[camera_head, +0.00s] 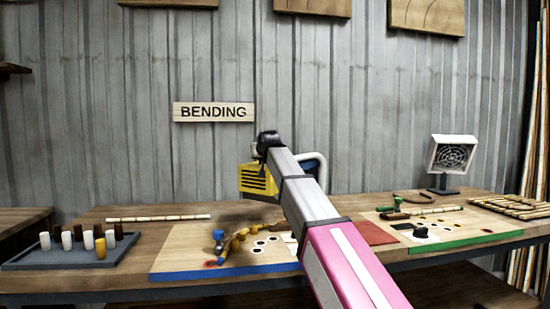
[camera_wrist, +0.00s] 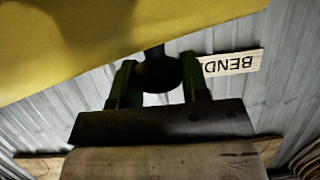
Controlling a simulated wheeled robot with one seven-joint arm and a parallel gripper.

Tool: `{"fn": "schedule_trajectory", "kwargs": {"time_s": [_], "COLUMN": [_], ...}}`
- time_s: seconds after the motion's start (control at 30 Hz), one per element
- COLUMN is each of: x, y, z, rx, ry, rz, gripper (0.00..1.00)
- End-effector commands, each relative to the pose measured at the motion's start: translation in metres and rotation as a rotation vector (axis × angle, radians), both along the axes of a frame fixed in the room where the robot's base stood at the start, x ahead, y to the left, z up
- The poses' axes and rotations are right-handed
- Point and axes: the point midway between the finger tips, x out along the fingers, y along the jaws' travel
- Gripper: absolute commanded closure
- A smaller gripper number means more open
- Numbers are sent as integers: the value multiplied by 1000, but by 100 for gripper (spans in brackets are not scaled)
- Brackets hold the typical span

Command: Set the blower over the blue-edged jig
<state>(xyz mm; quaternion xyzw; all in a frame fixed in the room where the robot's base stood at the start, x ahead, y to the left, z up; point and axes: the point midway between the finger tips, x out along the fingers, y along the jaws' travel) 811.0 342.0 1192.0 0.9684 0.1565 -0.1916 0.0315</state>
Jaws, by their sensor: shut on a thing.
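The yellow blower (camera_head: 258,180) with a grey curved handle is held up in the air in the head view, above the back of the blue-edged jig (camera_head: 225,274). It also fills the upper left of the wrist view (camera_wrist: 70,40). My gripper (camera_wrist: 158,80) has its two green fingers around a dark round part below the yellow body and is shut on it. In the head view my own arm hides the gripper fingers. The jig is a wooden board with a blue front edge, black and white discs and a bent orange-brown piece on it. My arm hides its right end.
A green-edged jig (camera_head: 470,240) lies at the right, with a square white fan-like unit (camera_head: 452,155) on a stand behind it. A grey tray (camera_head: 70,255) with several pegs is at the left. A pale cane (camera_head: 158,218) lies behind the blue-edged jig. A red patch (camera_head: 376,233) lies between the jigs.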

Motion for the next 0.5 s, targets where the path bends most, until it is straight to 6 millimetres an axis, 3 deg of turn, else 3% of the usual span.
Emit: {"fn": "schedule_trajectory", "kwargs": {"time_s": [0.03,0.2,0.5], "x": [6,18,26], "y": [12,32,46], "z": [1,0,-1], "rx": [0,1,1], "ry": [2,3,4], "rz": [-12,-56,-92], "gripper": [100,100,100]}}
